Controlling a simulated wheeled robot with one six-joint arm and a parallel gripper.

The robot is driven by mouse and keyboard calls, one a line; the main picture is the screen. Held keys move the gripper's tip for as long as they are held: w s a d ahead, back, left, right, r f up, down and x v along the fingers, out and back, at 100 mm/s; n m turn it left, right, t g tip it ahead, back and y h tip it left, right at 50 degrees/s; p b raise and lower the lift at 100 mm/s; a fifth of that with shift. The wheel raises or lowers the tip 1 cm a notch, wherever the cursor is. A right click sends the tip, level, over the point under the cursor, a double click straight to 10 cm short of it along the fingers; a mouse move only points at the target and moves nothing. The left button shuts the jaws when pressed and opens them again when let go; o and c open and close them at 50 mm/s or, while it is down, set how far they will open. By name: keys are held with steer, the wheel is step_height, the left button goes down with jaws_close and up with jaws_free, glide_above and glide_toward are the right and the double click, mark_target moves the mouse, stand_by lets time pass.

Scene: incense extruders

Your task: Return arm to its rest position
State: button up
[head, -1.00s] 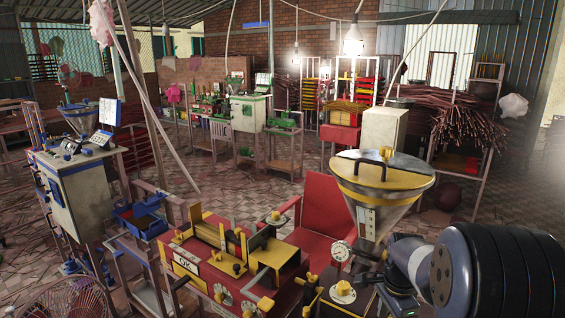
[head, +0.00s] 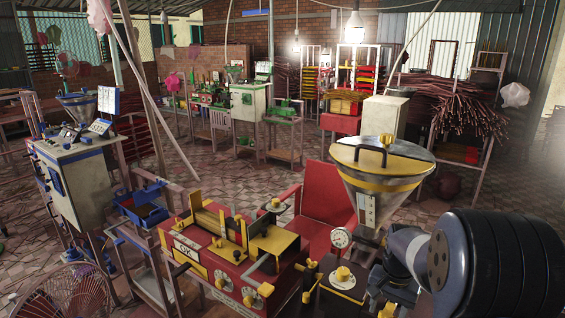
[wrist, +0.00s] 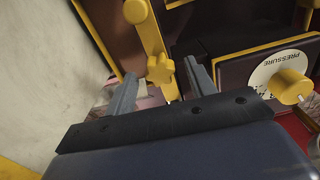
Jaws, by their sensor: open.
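My gripper (wrist: 160,68) is open in the wrist view, with two grey fingers apart and nothing held between them. A yellow star-shaped knob (wrist: 160,69) on a yellow bar shows between the fingers; I cannot tell whether they touch it. A yellow knob on a round white PRESSURE dial (wrist: 290,85) is to the right of the fingers. In the head view, my arm is at the lower right, and my gripper is low beside the dark box with a yellow knob (head: 343,274), partly hidden by the arm.
A steel hopper with a yellow-rimmed lid (head: 382,165) stands just behind my arm. A pressure gauge (head: 340,238) stands in front of it. A red press (head: 205,262) is left of centre. A blue-trimmed machine (head: 75,185) stands further left. Tiled floor (head: 240,180) lies open behind.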

steer(key=n, duration=0.4)
steer(key=n+b, duration=0.1)
steer(key=n, duration=0.3)
steer(key=n+b, duration=0.1)
steer(key=n, duration=0.3)
steer(key=shift+n+b, duration=0.4)
steer(key=shift+n, duration=1.2)
steer(key=shift+a, duration=0.15)
